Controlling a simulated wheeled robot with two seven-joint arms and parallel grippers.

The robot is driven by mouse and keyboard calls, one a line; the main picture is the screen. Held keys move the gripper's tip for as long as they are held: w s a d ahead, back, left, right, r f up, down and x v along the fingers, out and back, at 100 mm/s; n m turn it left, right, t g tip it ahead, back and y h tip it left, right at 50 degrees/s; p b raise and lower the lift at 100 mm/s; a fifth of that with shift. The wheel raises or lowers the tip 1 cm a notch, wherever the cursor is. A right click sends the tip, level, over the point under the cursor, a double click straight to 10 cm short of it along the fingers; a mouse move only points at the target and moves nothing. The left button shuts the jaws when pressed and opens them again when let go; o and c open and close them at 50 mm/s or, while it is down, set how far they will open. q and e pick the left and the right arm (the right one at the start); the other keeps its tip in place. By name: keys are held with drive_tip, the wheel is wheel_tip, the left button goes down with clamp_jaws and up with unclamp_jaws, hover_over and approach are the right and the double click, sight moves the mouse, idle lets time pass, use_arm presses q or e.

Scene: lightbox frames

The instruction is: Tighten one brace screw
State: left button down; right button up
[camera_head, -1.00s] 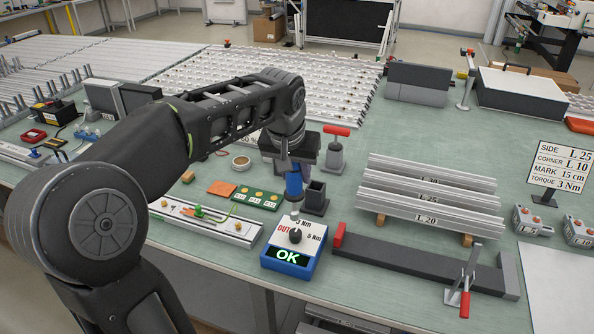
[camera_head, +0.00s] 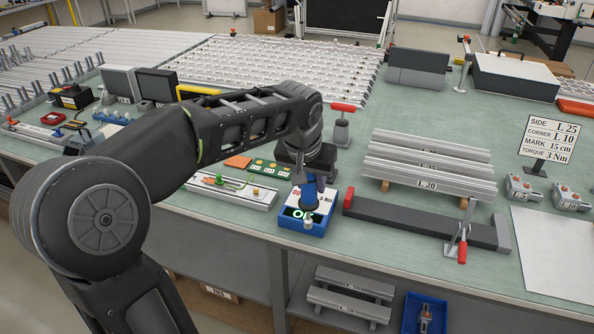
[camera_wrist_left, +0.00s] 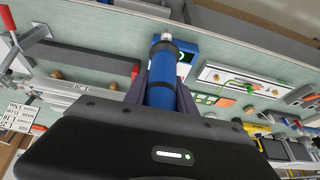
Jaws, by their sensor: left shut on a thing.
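My left gripper (camera_head: 309,180) is shut on a blue driver (camera_head: 311,192) with a silver tip. The driver points down in front of the blue torque tester (camera_head: 317,229), whose green display is partly covered. I cannot tell whether the tip touches the tester. In the left wrist view the blue driver (camera_wrist_left: 162,82) lies between the purplish fingers, with the tester (camera_wrist_left: 186,48) behind its tip. A rail fixture (camera_head: 262,197) with a green part stands left of the tester. I cannot make out a brace screw. My right gripper is not in view.
A dark bar fixture (camera_head: 400,215) with a red-handled clamp (camera_head: 461,246) lies right of the tester. Stacked aluminium profiles (camera_head: 430,168) and a sign (camera_head: 551,142) stand behind it. A white sheet (camera_head: 555,250) lies at the right. The table's front edge is close to the tester.

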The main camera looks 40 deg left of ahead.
use_arm(q)
drive_tip(key=w+d+f+m, duration=0.1)
drive_tip(key=d+f, duration=0.3)
drive_tip(key=d, duration=0.4)
drive_tip(key=w+d+f+m+h, duration=0.1)
drive_tip(key=w+d+f+m, duration=0.1)
drive_tip(key=d+f, duration=0.3)
drive_tip(key=d, duration=0.3)
drive_tip(key=shift+w+d+m, duration=0.15)
drive_tip(key=shift+d+m, duration=0.15)
drive_tip(key=shift+d, duration=0.05)
